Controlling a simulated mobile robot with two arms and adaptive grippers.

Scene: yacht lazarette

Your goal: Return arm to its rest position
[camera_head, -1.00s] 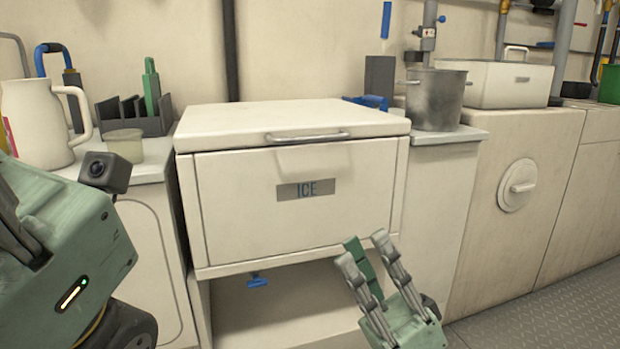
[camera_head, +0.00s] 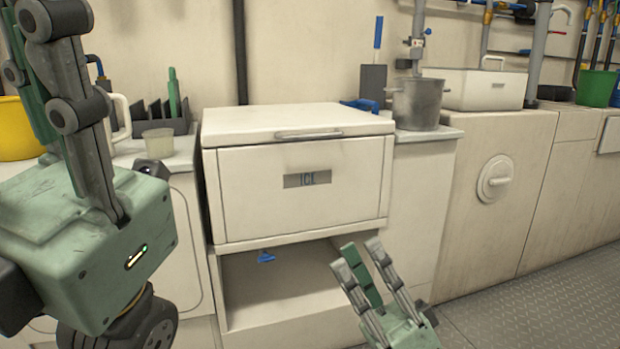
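My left gripper (camera_head: 30,45) is large and close at the left edge. Its grey and green fingers point up, overlap one another and are partly cut off, so its opening cannot be judged. My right gripper (camera_head: 358,258) is at the bottom, right of centre. Its fingers point up and stand apart with nothing between them. It is in front of the open lower space of the white ice chest (camera_head: 235,200) and appears clear of it.
The left counter holds a grey rack (camera_head: 165,127), a small cup (camera_head: 158,143) and a yellow container (camera_head: 15,130). A metal pot (camera_head: 417,103) and a white bin (camera_head: 485,90) stand on the right units. Clear floor (camera_head: 540,300) lies at the lower right.

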